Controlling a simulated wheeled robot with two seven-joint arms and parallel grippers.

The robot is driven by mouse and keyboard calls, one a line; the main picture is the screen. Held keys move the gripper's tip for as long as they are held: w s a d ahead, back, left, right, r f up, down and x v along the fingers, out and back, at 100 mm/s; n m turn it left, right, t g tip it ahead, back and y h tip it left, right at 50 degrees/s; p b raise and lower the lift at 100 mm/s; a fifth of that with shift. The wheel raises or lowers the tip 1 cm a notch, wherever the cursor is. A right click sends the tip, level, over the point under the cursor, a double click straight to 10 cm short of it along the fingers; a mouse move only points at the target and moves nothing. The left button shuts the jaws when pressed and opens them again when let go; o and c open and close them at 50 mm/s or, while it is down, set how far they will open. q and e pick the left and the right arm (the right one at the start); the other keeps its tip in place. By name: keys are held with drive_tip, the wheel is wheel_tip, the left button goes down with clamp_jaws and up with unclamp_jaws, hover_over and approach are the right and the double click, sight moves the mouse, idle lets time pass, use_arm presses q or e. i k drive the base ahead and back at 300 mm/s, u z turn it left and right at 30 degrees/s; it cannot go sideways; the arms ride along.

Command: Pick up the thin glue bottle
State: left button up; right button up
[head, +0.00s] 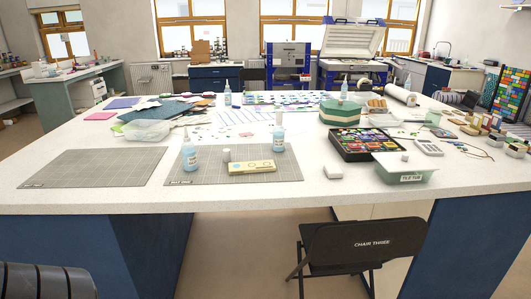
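Several pale blue bottles with nozzle tops stand upright on the large white table. One bottle (189,158) is on the grey cutting mat (222,187) at its left part. A second bottle (278,139) stands at the mat's right back area. A slimmer-looking bottle (227,97) stands farther back, left of the middle, and another (344,89) stands at the back right. Their labels are too small to read, so I cannot tell which holds thin glue. Neither of my grippers is in view.
A yellowish box (251,167) and a small white cylinder (226,155) are on the mat. A black tray of coloured pieces (337,152) and a labelled tub (405,170) sit right. A black folding chair (362,243) stands at the front edge. The left mat (95,167) is bare.

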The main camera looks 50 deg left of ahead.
sight(188, 148)
drive_tip(key=z, duration=0.2)
drive_tip(key=i, duration=1.25)
drive_tip(key=u, duration=1.7)
